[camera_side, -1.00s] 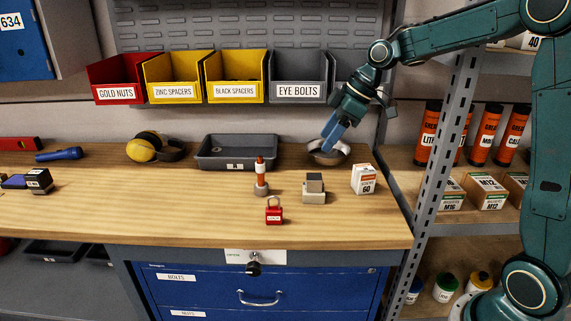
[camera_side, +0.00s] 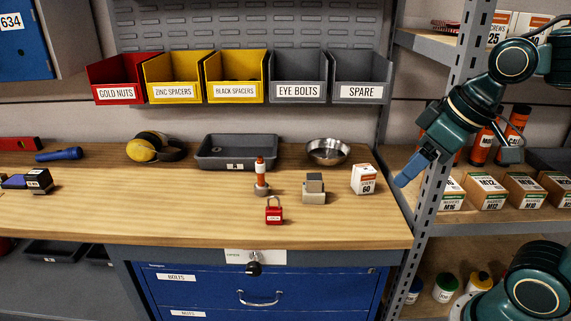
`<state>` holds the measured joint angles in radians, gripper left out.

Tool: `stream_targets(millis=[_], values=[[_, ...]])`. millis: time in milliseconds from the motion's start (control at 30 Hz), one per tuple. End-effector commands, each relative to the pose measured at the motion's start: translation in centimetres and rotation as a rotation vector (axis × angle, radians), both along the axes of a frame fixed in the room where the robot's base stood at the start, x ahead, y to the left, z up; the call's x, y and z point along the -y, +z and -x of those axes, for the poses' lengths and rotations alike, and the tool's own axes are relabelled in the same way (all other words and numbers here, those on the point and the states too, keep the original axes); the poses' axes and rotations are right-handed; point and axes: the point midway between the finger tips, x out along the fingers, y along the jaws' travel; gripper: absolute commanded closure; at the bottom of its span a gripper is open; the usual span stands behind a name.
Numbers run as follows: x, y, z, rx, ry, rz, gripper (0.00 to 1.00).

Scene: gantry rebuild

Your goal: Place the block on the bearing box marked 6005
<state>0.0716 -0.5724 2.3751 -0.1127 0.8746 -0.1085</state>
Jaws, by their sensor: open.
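I cannot read 6005 on any box. A dark box with a white label (camera_side: 40,181) lies at the far left, its print too small to read. My gripper (camera_side: 403,182) is open and empty, with blue fingers pointing down-left. In the picture it is to the right of the white box, by the shelf post.
The shelf post (camera_side: 436,150) stands at the bench's right edge. The left-middle bench (camera_side: 150,205) is clear.

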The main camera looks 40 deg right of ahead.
Motion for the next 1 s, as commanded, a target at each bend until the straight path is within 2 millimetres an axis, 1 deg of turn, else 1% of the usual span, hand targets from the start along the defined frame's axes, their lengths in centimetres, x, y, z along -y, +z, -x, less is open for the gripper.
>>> stream_targets(millis=[33,100,200,300,467,1000], values=[[0.0,-0.3,1.2,0.008,-0.024,-0.003,0.42],[0.1,-0.7,2.4,0.014,-0.059,-0.009,0.42],[0.3,-1.2,3.7,0.019,-0.098,-0.018,0.42],[0.4,-1.5,4.5,0.024,-0.123,-0.022,0.42],[0.5,-1.8,4.8,0.024,-0.137,-0.026,0.42],[0.5,-1.7,4.8,0.024,-0.135,-0.025,0.42]])
